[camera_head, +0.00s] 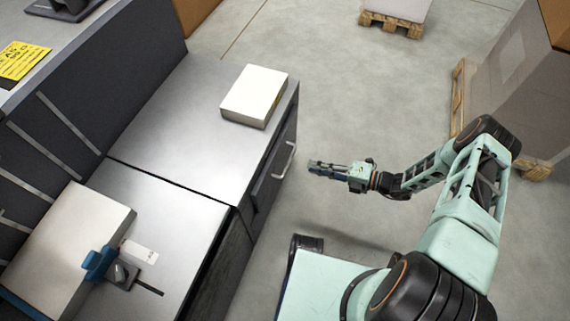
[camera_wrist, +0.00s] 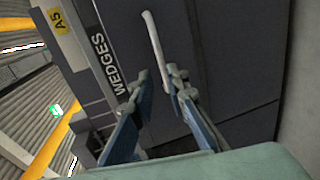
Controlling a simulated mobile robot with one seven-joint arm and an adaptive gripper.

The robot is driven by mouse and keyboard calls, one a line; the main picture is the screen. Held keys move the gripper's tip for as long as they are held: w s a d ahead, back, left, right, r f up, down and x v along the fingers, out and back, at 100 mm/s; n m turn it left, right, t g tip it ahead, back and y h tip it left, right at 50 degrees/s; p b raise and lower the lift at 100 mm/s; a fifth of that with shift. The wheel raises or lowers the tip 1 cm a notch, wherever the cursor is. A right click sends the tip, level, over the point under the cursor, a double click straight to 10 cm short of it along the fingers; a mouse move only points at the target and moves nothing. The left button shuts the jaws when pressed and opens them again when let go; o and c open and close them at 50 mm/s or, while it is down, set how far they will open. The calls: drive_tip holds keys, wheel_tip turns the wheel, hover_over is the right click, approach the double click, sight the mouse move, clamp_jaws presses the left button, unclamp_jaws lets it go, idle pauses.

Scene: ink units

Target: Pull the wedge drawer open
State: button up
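The wedge drawer (camera_head: 266,186) is a dark front in the right side of the grey cabinet, and it looks flush with the cabinet. Its pale bar handle (camera_head: 285,160) stands out from the front. In the wrist view the word WEDGES (camera_wrist: 105,65) is printed on the strip beside the handle (camera_wrist: 155,45). My gripper (camera_head: 314,166) is just right of the handle in the head view, with a gap between them. In the wrist view my gripper (camera_wrist: 157,77) has its two blue fingers apart. The handle's near end lies between or just beyond the fingertips; I cannot tell which.
A white box (camera_head: 252,93) lies on the metal cabinet top (camera_head: 180,130). A blue-handled tool (camera_head: 100,262) and a larger pale block (camera_head: 70,240) are on the nearer top. The floor (camera_head: 330,90) right of the cabinet is clear; pallets with boxes stand farther off.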

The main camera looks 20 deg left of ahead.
sight(289, 161)
drive_tip(key=b+x, duration=0.1)
drive_tip(key=x, duration=0.9)
drive_tip(key=shift+a, duration=0.1)
drive_tip(key=shift+c, duration=0.6)
clamp_jaws()
